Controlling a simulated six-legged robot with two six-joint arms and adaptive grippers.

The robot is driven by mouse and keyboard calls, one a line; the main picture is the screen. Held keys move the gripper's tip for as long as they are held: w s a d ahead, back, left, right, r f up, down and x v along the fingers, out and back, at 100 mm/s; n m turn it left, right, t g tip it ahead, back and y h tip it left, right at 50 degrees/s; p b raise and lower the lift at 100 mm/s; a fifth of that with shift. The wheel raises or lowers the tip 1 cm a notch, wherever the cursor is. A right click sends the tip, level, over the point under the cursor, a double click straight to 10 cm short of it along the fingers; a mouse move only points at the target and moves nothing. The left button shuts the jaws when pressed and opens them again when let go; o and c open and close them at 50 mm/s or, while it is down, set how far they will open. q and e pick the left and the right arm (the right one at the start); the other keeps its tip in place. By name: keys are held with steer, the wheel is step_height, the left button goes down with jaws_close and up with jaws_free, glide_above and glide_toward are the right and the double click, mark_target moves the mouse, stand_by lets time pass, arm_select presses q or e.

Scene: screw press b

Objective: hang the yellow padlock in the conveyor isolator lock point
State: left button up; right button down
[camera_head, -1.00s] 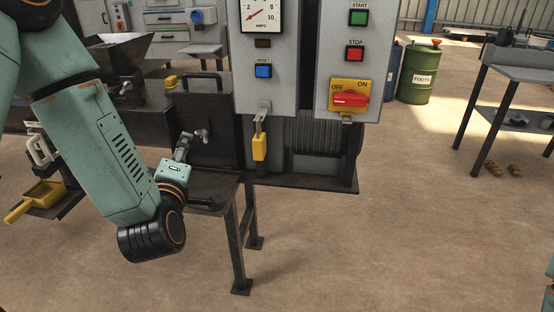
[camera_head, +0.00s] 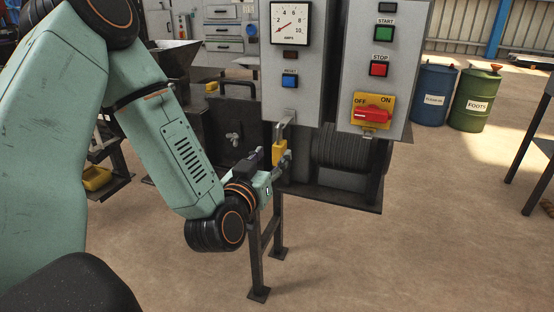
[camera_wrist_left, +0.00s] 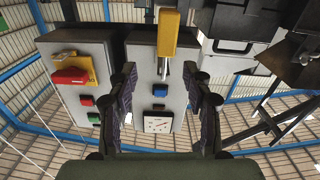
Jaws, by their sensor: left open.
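The yellow padlock (camera_head: 279,152) hangs by its long shackle from a hook (camera_head: 289,113) under the grey ammeter panel (camera_head: 292,65). The padlock (camera_wrist_left: 167,35) shows large in the left wrist view, upside down, ahead of the fingers. My left gripper (camera_head: 268,160) is at the padlock, its fingers spread around or just short of the body; I cannot tell which. In the wrist view the open left gripper (camera_wrist_left: 163,88) holds nothing. The red conveyor isolator handle (camera_head: 372,115) sits on a yellow plate, with a small lock point tab (camera_head: 369,133) beneath. My right gripper is out of view.
The start/stop panel (camera_head: 385,45) hangs right of the ammeter panel, with a gap between them. A dark ribbed drum (camera_head: 338,150) sits behind, above a bench edge. Blue (camera_head: 433,95) and green (camera_head: 474,100) drums stand at the right. The floor in front is clear.

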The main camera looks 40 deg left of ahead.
mark_target(277, 147)
arm_select(q)
steer(key=shift+w+a+f+m, duration=0.15)
steer(key=shift+w+a+m, duration=0.25)
steer(key=shift+w+a, duration=0.35)
steer(key=x, duration=0.1)
steer(key=b+x, duration=0.1)
steer(key=x, duration=0.2)
steer(key=shift+w+d, duration=0.2)
steer(key=shift+w, duration=0.15)
steer(key=shift+w+a+b, duration=0.35)
steer(key=shift+w+a, duration=0.05)
steer(key=shift+w, duration=0.1)
steer(key=shift+w+d, duration=0.2)
steer(key=shift+a, duration=0.15)
steer(key=c, duration=0.8)
jaws_close()
steer(key=shift+o, duration=0.9)
jaws_free()
jaws_close()
